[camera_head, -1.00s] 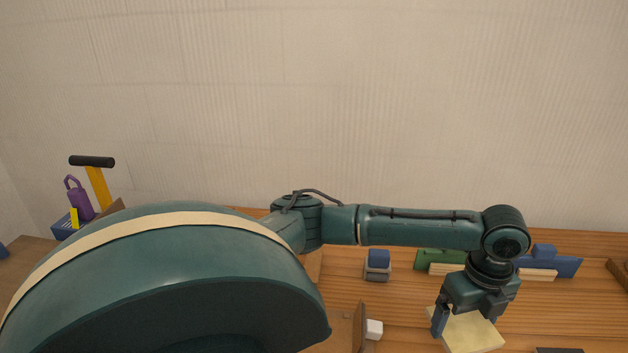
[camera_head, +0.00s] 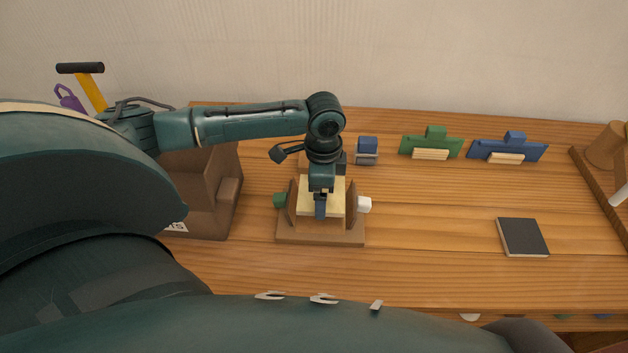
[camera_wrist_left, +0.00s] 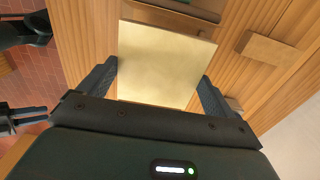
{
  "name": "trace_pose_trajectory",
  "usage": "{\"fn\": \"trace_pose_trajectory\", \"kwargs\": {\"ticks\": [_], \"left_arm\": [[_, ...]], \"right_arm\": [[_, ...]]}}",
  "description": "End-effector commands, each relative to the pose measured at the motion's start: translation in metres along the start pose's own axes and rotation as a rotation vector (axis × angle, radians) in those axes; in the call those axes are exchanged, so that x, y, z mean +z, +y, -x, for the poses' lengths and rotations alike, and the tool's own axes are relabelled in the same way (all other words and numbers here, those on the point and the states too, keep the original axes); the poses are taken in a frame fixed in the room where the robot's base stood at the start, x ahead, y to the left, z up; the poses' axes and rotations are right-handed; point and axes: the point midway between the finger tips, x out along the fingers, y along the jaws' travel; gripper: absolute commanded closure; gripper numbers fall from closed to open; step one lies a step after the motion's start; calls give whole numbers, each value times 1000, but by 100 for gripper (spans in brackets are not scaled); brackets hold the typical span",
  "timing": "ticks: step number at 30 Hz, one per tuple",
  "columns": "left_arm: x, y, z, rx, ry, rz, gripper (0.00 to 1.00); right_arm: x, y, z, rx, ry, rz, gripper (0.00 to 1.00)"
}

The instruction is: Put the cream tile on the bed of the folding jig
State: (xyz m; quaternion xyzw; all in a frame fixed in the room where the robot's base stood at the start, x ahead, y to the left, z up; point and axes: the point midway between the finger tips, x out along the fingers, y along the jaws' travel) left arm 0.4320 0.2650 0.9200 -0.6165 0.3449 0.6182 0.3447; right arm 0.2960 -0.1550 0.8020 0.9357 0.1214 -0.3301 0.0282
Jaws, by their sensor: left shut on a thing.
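The cream tile (camera_head: 335,197) is gripped by my left gripper (camera_head: 329,190), one finger showing at its near side. The tile fills the space between the fingers in the left wrist view (camera_wrist_left: 160,60). In the head view the tile and gripper are between the two upright brown flaps of the folding jig (camera_head: 320,240). The jig has a green knob on its left and a white knob on its right. My gripper and the tile hide the jig's bed, so I cannot tell whether the tile touches it.
A brown box (camera_head: 205,190) stands left of the jig. A small blue-and-grey block (camera_head: 367,150) is behind it. Green (camera_head: 431,143) and blue (camera_head: 508,149) holders stand at the back right. A dark square plate (camera_head: 523,237) lies right, with clear table between.

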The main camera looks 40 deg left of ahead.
Motion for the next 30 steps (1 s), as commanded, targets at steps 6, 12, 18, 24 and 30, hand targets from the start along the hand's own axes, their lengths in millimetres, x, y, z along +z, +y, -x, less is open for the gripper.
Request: {"fn": "trace_pose_trajectory", "kwargs": {"ticks": [6, 12, 18, 24, 30], "left_arm": [[-1, 0, -26, -1, 1, -1, 41], [0, 0, -47, 1, 0, -1, 41], [0, -1, -64, -2, 1, -2, 41], [0, -1, -65, -2, 1, -2, 41], [0, 0, -67, -1, 1, -2, 1]], "right_arm": [[1, 0, 1, 0, -5, 2, 64], [0, 1, 2, 0, -5, 7, 64], [-1, 2, 3, 0, -6, 12, 64], [0, 2, 3, -1, -6, 12, 64], [0, 2, 3, -1, -5, 12, 64]]}}
